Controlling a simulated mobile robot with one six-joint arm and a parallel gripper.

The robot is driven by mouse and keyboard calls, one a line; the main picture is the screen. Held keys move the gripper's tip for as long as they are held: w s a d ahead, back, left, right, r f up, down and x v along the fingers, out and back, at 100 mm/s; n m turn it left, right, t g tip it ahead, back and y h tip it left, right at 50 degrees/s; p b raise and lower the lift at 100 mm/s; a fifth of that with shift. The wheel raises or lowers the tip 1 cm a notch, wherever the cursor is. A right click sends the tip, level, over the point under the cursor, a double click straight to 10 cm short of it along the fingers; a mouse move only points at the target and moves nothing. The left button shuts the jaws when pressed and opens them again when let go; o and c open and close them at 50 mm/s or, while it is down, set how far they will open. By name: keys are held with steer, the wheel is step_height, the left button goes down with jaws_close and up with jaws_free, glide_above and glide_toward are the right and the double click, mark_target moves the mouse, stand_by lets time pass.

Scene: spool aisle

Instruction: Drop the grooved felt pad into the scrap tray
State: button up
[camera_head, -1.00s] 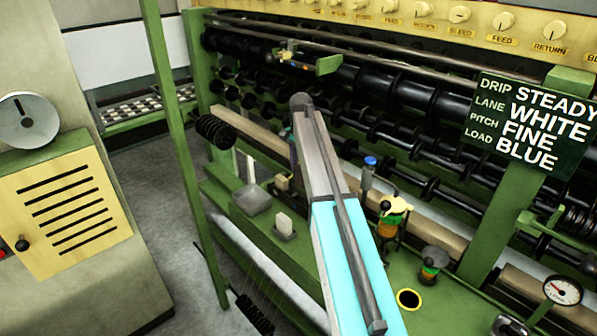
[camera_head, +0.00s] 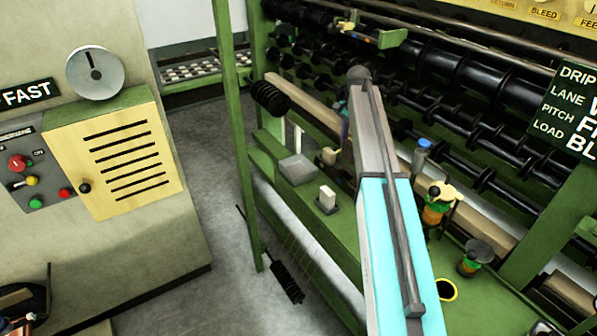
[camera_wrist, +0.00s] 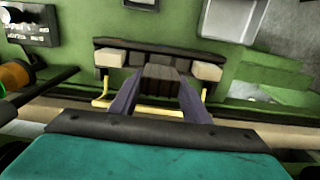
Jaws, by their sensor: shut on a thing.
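The dark grooved felt pad (camera_wrist: 160,76) is between the two purple-grey fingers of my gripper (camera_wrist: 158,90) in the wrist view; the gripper is shut on it. Behind it is a dark holder (camera_wrist: 130,45) with a beige block at each side; I cannot tell whether the pad still touches it. In the head view my arm hides the pad and most of the gripper. A shallow grey tray, likely the scrap tray (camera_head: 298,169), lies on the green ledge left of my arm; it also shows at the top of the wrist view (camera_wrist: 228,18).
A pale block on a dark base (camera_head: 326,199) stands near the tray. A blue-capped bottle (camera_head: 422,156) and an orange-green oiler (camera_head: 436,212) stand right of my arm. A green post (camera_head: 236,140) rises at left, with black rollers behind.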

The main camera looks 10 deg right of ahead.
steer(key=s+a+n, duration=1.6)
steer(key=a+n, duration=0.1)
steer(key=n, duration=0.2)
steer(key=shift+s+a, duration=0.25)
steer(key=shift+s, duration=0.15)
